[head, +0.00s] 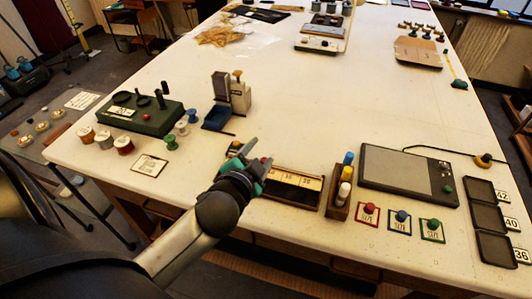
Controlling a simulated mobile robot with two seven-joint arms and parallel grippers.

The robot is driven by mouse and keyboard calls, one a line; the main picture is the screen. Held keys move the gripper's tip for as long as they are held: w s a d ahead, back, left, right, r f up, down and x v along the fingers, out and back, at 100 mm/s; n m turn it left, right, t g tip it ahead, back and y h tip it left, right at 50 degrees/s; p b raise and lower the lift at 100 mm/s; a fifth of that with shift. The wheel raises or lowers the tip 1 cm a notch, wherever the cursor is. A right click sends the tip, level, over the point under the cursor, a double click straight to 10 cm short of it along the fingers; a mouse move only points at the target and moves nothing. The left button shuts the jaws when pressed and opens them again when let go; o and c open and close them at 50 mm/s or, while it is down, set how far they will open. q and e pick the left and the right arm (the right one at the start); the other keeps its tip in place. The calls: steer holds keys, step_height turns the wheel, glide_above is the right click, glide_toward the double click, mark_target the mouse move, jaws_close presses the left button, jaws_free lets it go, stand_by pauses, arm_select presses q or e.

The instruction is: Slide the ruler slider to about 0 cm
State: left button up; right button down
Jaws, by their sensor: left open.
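A long dark frame with a cream numbered strip (295,179) lies near the table's front edge, and I take it for the ruler. Its left part is hidden behind my left gripper (254,162). The gripper is open, its teal fingers spread over the left part of the frame. A small red bit shows by the fingers, and a small dark and orange piece (235,147) lies just beyond them. I cannot tell which part is the slider, or whether the fingers touch it. My right gripper is not in view.
A wooden holder with coloured pegs (340,192) stands just right of the frame. A grey tablet (400,172) and coloured-knob cards lie further right. A green machine (145,115), thread spools (124,145) and a blue-based device (218,117) stand left. The table's middle is clear.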

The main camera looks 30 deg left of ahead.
arm_select(q)
steer(key=w+d+r+m+t+h, duration=0.2)
steer(key=w+d+r+m+h, duration=0.15)
steer(key=r+m+h, duration=0.55)
steer(key=w+d+r+m+t+h, duration=0.2)
steer(key=d+r+m+h, duration=0.4)
steer(key=m, duration=0.5)
steer(key=m+g+y, duration=0.9)
steer(key=m+g, duration=0.5)
steer(key=m, duration=0.2)
glide_toward(264, 160)
steer(key=p+x, duration=0.1)
steer(key=x, duration=0.7)
steer(key=shift+w+f, duration=0.15)
steer(key=shift+f, duration=0.15)
steer(key=shift+c, duration=0.2)
